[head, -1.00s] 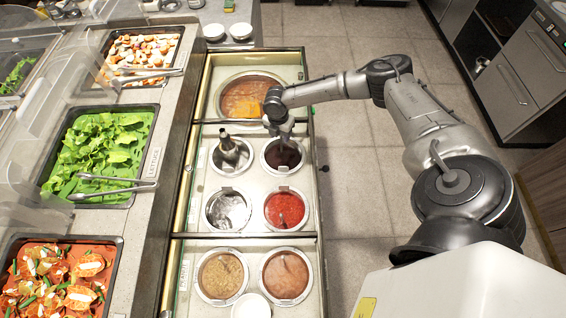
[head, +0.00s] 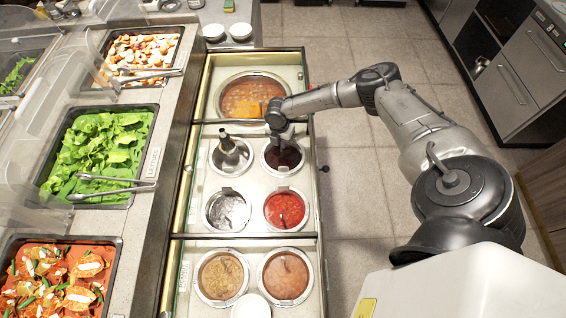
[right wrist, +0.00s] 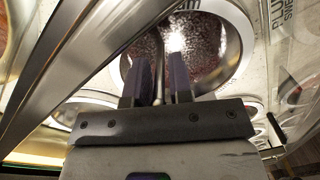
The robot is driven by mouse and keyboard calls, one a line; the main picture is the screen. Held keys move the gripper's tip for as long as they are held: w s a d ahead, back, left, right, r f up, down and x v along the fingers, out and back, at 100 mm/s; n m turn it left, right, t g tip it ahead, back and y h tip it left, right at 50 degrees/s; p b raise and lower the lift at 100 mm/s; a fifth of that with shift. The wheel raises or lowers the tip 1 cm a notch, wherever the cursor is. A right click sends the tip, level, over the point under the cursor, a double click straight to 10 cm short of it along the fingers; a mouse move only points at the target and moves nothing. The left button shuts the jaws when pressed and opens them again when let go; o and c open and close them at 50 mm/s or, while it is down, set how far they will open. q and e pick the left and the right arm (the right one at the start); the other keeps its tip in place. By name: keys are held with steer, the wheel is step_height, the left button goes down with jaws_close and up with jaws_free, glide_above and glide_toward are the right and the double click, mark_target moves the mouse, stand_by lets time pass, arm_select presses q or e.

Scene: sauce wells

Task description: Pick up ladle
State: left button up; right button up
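My right gripper (head: 284,143) points down at the dark red sauce well (head: 271,163) in the middle section of the counter. In the right wrist view its two purplish fingers (right wrist: 161,82) stand on either side of a thin upright metal piece, which looks like a ladle handle (right wrist: 160,84). I cannot tell whether the fingers touch it. The ladle's bowl is hidden in the sauce. Another metal handle (head: 224,139) sticks up from the well to the left. My left gripper is not in view.
A red sauce well (head: 270,221) and a well with a shiny metal interior (head: 211,226) lie in front. An orange soup well (head: 222,106) lies behind. Salad trays with tongs (head: 110,189) are on the left. Open floor (head: 345,190) lies right of the counter.

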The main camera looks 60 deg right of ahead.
jaws_close()
steer(key=shift+r, duration=0.1)
step_height(320, 180, up, 10)
steer(key=shift+f+p, duration=0.1)
steer(key=shift+p, duration=0.4)
